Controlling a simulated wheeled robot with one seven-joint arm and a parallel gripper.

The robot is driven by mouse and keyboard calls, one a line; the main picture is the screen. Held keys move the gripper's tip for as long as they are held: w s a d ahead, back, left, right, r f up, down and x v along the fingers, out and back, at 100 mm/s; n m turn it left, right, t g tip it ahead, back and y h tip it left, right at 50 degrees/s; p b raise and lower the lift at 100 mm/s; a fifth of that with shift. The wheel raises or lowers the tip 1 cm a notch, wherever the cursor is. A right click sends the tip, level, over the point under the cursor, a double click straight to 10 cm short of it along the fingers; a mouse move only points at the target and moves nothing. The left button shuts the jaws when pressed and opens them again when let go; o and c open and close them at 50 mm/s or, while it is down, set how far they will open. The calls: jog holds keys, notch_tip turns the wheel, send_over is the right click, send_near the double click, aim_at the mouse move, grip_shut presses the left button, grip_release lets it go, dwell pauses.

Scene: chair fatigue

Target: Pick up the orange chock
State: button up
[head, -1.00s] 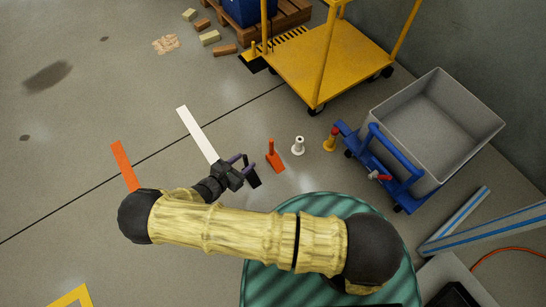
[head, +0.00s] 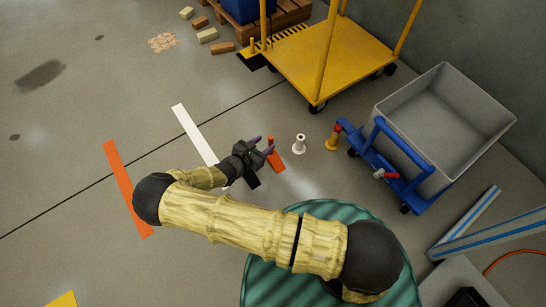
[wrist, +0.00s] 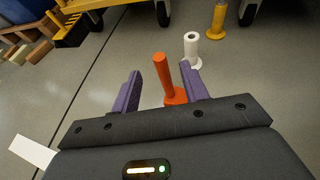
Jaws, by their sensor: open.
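The orange chock (head: 277,160) stands on the grey floor with its handle pointing up. It also shows in the wrist view (wrist: 172,82), with its upright handle in the gap between my two purple fingers and its base partly hidden lower down. My gripper (head: 265,146) is open and empty, its fingers reaching toward the chock from the left. In the wrist view the fingers lie on either side of the chock; I cannot tell whether either finger touches it.
A blue trolley (head: 385,160) with a grey bin (head: 450,120) is further right. A yellow cart (head: 325,60) is behind. Floor at left is open.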

aim_at(270, 141)
jog(key=shift+w+d+f+b, duration=0.25)
jog(key=shift+f+b, duration=0.05)
jog(key=shift+b, duration=0.3)
jog(key=b+x, duration=0.3)
jog(key=shift+w+d+f, duration=0.1)
jog(key=shift+d+f, duration=0.05)
jog(key=shift+d, duration=0.05)
jog(key=shift+w+d, duration=0.25)
jog(key=shift+w, duration=0.1)
grip_shut()
